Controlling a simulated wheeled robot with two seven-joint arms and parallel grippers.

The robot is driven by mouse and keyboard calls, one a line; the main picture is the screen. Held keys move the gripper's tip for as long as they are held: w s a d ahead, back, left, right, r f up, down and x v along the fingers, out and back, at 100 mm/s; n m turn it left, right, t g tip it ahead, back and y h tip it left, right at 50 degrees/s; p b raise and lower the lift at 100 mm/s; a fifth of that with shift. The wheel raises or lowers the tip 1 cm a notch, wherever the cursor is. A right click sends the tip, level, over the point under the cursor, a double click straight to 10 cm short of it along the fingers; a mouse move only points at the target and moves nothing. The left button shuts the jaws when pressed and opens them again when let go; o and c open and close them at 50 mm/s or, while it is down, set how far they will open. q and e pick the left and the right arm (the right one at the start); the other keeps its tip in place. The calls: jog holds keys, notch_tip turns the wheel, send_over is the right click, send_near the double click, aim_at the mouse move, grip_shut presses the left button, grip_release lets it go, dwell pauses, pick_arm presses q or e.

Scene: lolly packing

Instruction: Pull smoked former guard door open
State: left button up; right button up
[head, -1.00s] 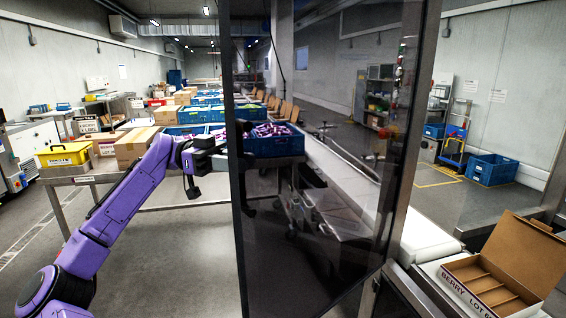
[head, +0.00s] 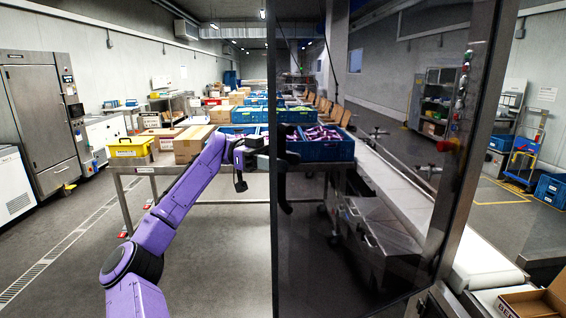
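The smoked former guard door (head: 375,225) is a tall dark see-through panel with a metal frame, upright in the middle of the head view. It stands ajar at an angle, with its free edge at left and its thick metal post at right. My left gripper (head: 262,180) is at this free edge, about mid-height. One dark part shows left of the edge and another shows dimly through the panel. Whether the fingers touch or clamp the door is unclear. My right gripper is out of view.
Behind the door, a table (head: 130,170) holds boxes, a yellow case (head: 130,147) and blue crates (head: 322,150). A pale conveyor (head: 410,185) runs behind the panel. An open carton (head: 535,303) sits at bottom right. The floor at left is clear.

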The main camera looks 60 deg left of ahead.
pick_arm(q)
jog(key=b+v, duration=0.1)
jog(key=v, duration=0.9)
jog(key=shift+s+a, duration=0.15)
jog(key=shift+a, duration=0.1)
